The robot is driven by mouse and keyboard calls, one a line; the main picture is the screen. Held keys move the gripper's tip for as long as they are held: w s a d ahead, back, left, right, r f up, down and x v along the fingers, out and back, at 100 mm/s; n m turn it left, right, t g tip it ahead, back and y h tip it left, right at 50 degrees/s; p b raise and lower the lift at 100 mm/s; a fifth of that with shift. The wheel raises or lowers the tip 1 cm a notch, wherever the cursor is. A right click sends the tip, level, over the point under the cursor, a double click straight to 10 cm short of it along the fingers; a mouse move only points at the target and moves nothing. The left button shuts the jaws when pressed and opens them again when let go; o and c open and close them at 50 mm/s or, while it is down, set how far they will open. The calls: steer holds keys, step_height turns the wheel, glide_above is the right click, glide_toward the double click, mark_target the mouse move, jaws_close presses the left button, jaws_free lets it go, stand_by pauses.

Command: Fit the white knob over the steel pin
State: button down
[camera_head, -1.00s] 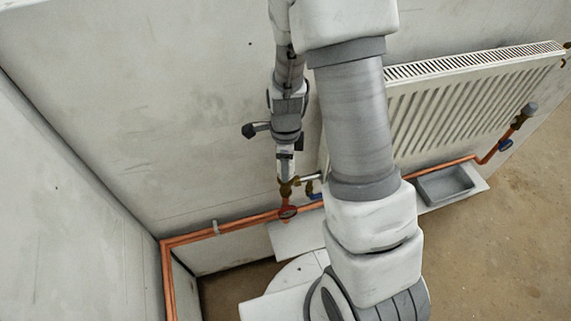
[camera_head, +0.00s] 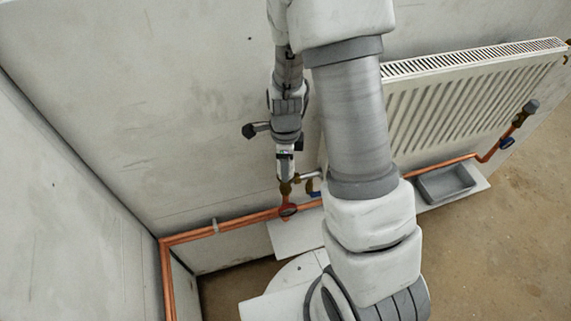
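My gripper (camera_head: 285,168) points down at the wall side, left of the radiator, just above a brass valve (camera_head: 286,188) on the copper pipe. A small pale shape shows at its tip, over the top of the valve. I cannot tell whether this is the white knob or part of the fingers. The steel pin cannot be made out; the gripper and the pale shape cover the top of the valve. Whether the fingers are open or shut is too small to see.
A white radiator (camera_head: 470,100) hangs on the wall at right, partly behind my arm. Copper pipe (camera_head: 240,221) runs low along the wall. A grey tray (camera_head: 445,184) sits below the radiator. A second valve with a grey head (camera_head: 530,107) is at its right end. Floor at right is clear.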

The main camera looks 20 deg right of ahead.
steer(key=shift+f, duration=0.3)
stand_by(0.5)
jaws_free()
stand_by(0.4)
steer(key=shift+r, duration=0.1)
steer(key=shift+r+p, duration=3.55)
steer(key=shift+r, duration=0.75)
